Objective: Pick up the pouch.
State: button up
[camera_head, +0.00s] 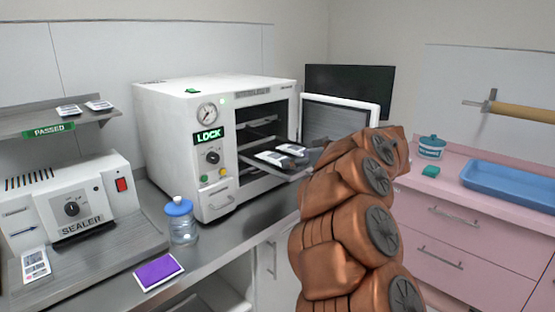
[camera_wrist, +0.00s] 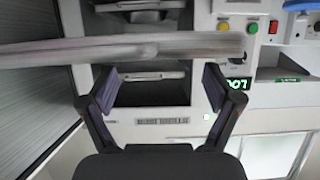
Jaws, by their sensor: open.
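Two white-and-grey pouches (camera_head: 282,157) lie on the pulled-out tray (camera_head: 262,166) of the white steriliser (camera_head: 165,140) in the head view. Two more pouches (camera_head: 84,108) lie on the shelf marked PASSED, and another (camera_head: 35,264) lies by the sealer. In the wrist view my gripper (camera_wrist: 165,92) is open, with nothing between its fingers. It faces the open chamber. The tray shows nearly edge-on (camera_wrist: 60,52), and I cannot make out a pouch clearly there. My arm hides the gripper in the head view.
The steriliser door (camera_head: 338,118) stands open close to my arm. A blue-capped bottle (camera_head: 182,226) and a purple pad (camera_head: 158,272) are on the counter. The sealer (camera_head: 78,206) stands left. A blue tray (camera_head: 510,184) and small jar (camera_head: 431,148) are on the pink cabinet.

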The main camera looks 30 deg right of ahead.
aim_at(276, 159)
jog(key=shift+r+p+x, duration=0.15)
jog(key=shift+p+x, duration=0.35)
jog(key=shift+x, duration=0.55)
jog(key=shift+r+p+x, duration=0.1)
jog(key=shift+p+x, duration=0.35)
jog(key=shift+x, duration=0.55)
jog(key=shift+w+a+f, duration=0.2)
jog(key=shift+w+f, duration=0.1)
jog(key=shift+w, duration=0.35)
jog(key=c, duration=1.1)
